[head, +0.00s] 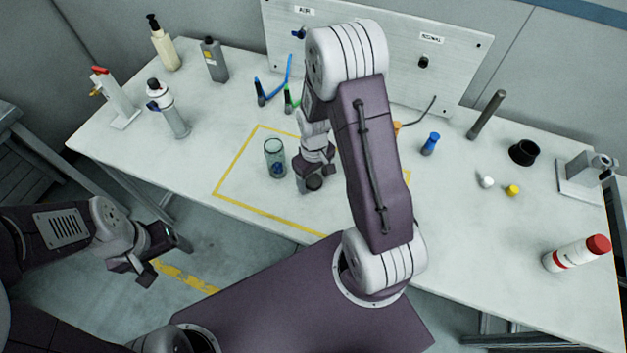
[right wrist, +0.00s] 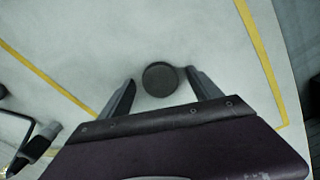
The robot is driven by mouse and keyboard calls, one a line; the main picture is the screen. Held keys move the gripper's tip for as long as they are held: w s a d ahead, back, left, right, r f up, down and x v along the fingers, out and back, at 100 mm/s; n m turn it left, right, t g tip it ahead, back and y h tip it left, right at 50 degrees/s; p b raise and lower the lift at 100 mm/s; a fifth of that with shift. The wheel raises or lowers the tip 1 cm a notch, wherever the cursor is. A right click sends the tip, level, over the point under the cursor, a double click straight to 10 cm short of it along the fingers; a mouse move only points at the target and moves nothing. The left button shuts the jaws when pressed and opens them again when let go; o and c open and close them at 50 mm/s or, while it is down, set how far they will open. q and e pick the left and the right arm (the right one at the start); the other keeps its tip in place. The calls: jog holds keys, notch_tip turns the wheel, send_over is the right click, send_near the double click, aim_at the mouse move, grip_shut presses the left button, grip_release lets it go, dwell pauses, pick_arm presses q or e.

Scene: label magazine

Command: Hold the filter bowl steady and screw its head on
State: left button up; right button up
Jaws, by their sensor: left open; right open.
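The clear filter bowl (head: 275,157), a greenish see-through cup with something blue inside, stands upright on the white table within the yellow outline. A dark round piece that looks like the filter head (right wrist: 160,79) lies on the table to its right. My right gripper (right wrist: 160,76) is open above the dark piece, with one finger on either side and a small gap at each. In the head view my right gripper mostly covers this piece (head: 314,183). My left gripper (head: 148,268) is open and empty, off the table's front edge, left of and below the bowl.
A panel (head: 390,60) rises behind. A black ring (head: 523,152), grey rod (head: 487,115), small caps (head: 512,190) and a red-capped bottle (head: 577,253) are at the right.

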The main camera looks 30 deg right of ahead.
aim_at(315, 183)
jog(key=c, duration=1.4)
jog(key=shift+r, duration=0.1)
jog(key=shift+r, duration=0.35)
jog(key=r, duration=0.3)
jog(key=shift+s+r, duration=0.4)
jog(key=shift+s+r+b, duration=0.2)
jog(key=shift+s+r, duration=0.85)
jog(key=shift+s, duration=0.75)
jog(key=shift+s+r+b, duration=0.15)
jog(key=shift+s+r, duration=0.9)
jog(key=shift+s, duration=0.8)
jog(key=shift+s+r+b, duration=0.2)
jog(key=shift+s+r, duration=0.85)
jog(key=shift+s, duration=0.75)
